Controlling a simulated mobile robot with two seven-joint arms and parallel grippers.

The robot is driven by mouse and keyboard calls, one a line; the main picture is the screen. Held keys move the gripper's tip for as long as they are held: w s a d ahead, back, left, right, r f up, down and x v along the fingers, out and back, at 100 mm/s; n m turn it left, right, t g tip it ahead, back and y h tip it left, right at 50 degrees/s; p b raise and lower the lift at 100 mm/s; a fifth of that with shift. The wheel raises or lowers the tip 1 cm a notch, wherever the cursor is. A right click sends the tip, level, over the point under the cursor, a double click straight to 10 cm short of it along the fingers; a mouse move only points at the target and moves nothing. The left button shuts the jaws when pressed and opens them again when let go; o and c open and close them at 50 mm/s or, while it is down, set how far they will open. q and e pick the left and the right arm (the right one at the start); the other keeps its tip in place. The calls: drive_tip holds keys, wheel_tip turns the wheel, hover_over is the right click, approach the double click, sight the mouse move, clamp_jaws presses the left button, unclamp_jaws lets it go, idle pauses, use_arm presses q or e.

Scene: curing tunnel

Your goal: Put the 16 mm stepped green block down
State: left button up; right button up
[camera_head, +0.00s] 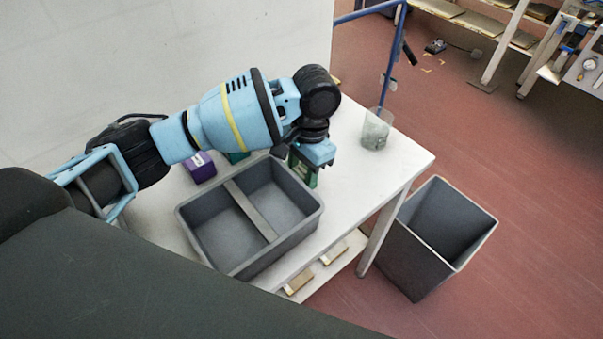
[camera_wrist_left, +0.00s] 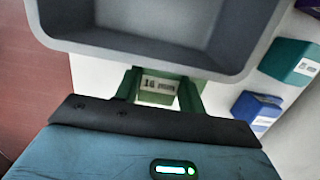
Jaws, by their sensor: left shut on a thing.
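The green block with a "16 mm" label (camera_wrist_left: 158,88) is between the fingers of my left gripper (camera_wrist_left: 160,99), which is shut on it. In the head view the green block (camera_head: 305,178) shows under my left gripper (camera_head: 308,168), just beyond the grey tray's upper right corner. In the wrist view the block is close to the tray's outer wall. I cannot tell whether its underside touches the table, and its step is not clear. My right gripper is not in view.
The two-compartment grey tray (camera_head: 197,226) is empty on the white table (camera_head: 350,187). A purple block (camera_head: 200,168) and a teal block (camera_wrist_left: 289,61) stand beside it. A clear cup (camera_head: 376,130) stands near the table's far edge. A grey bin (camera_head: 410,257) is on the floor.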

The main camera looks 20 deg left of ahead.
use_arm(q)
drive_tip(key=shift+f, duration=0.5)
drive_tip(key=shift+d+f, duration=0.1)
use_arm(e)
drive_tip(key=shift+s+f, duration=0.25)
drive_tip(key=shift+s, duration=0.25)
use_arm(q)
drive_tip(key=o, duration=1.1)
drive_tip(key=shift+f, duration=0.1)
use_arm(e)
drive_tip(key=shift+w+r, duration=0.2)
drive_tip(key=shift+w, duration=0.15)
use_arm(q)
wheel_tip(320, 180, up, 12)
drive_tip(key=w+d+p, duration=0.1)
drive_tip(key=shift+w, duration=0.3)
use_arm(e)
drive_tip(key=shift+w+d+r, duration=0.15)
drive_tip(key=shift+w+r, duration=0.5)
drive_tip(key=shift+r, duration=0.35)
